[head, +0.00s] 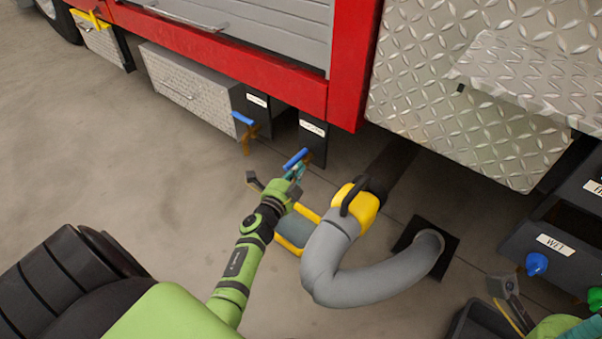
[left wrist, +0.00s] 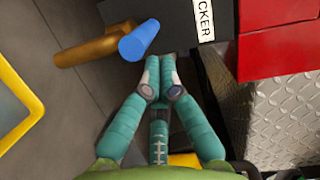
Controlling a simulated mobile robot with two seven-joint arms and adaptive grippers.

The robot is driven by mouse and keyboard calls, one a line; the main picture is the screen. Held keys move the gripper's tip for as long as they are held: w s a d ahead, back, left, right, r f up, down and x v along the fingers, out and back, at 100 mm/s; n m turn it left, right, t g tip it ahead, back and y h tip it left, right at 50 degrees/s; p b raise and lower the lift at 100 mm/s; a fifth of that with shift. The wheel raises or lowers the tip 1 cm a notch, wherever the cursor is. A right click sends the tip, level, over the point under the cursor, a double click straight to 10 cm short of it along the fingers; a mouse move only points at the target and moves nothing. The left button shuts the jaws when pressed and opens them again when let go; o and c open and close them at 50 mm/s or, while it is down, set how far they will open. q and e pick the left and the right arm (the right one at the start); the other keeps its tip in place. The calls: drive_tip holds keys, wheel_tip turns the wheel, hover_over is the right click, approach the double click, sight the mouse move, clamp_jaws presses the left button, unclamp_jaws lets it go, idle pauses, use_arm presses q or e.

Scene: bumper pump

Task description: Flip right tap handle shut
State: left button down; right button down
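The right tap handle is a blue bar (head: 296,158) under the truck's red edge, on a brass pipe. In the left wrist view the blue handle (left wrist: 139,40) points toward the camera, with the brass pipe (left wrist: 88,50) running left. My left gripper (head: 294,174) is just in front of this handle. In the left wrist view its fingertips (left wrist: 160,62) are together with nothing between them, close to the right of the handle; contact is unclear. A second blue handle (head: 242,118) sits further left. Teal and green parts of my right gripper (head: 588,328) show at the lower right edge, mostly cut off.
A thick grey hose (head: 345,268) with a yellow coupling (head: 360,204) lies right of my left gripper. A yellow frame (head: 292,245) is beside my left forearm. Black labelled boxes (head: 313,138) and the red truck body (head: 346,80) stand close. Floor at left is open.

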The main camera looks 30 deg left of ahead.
use_arm(q)
drive_tip(key=shift+s+a, duration=0.1)
drive_tip(key=shift+a, duration=0.05)
drive_tip(key=shift+a+m+h, duration=0.15)
drive_tip(key=shift+m+h, duration=0.25)
drive_tip(key=shift+h, duration=0.2)
drive_tip(key=shift+s+a+m+h, duration=0.1)
drive_tip(key=shift+a+m+h, duration=0.35)
drive_tip(key=shift+h, duration=0.35)
